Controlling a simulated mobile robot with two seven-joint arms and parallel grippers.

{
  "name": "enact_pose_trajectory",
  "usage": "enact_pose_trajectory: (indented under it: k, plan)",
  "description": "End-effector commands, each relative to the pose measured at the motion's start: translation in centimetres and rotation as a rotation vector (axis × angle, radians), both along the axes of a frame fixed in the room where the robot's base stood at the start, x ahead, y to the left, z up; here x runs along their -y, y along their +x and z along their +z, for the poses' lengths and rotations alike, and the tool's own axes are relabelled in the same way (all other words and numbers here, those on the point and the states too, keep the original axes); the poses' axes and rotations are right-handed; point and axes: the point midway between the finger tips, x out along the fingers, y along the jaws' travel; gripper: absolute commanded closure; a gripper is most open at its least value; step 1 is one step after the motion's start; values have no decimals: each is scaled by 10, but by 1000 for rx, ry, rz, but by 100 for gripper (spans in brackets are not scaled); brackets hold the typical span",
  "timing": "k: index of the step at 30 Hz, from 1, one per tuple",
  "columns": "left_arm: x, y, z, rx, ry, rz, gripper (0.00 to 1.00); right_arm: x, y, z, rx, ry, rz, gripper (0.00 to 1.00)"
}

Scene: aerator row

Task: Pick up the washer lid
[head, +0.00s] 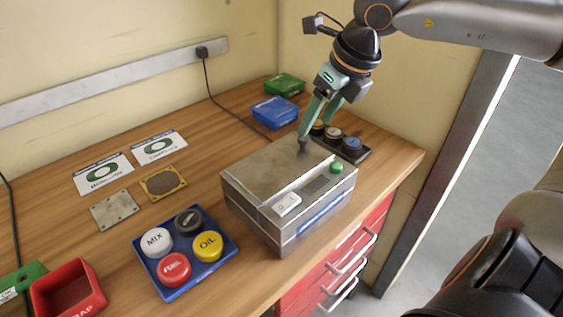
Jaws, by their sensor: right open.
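The washer (262,226) is a grey metal box near the right end of the wooden bench. Its flat lid (268,172) lies closed on top and carries a small dark knob (304,146) near its back right edge. My right gripper (313,128) has green fingers and is open. It points down at the knob, with its fingertips right at or just above it; I cannot tell whether they touch. My left gripper is not in view.
A black holder with small round caps (351,147) stands close behind the washer. Blue (276,112) and green (285,84) bins sit at the back. A blue tray (172,292) of labelled caps is at the front left, near a red bin (68,291).

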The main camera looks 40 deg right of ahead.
Motion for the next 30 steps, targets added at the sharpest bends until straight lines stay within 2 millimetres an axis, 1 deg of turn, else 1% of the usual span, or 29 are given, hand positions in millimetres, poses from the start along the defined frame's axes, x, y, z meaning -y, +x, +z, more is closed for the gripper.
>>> enact_pose_trajectory:
  k: [7,11,15,21,30]
  plan:
    - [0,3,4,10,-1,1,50,-6,12,-26,-6,1,2,34]
    - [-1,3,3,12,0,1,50,-6,18,-39,-4,0,1,34]
    - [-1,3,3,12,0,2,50,-7,21,-43,-1,1,0,34]
    - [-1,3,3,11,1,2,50,-7,21,-43,0,1,1,34]
    - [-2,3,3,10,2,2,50,-7,21,-43,0,1,1,68]
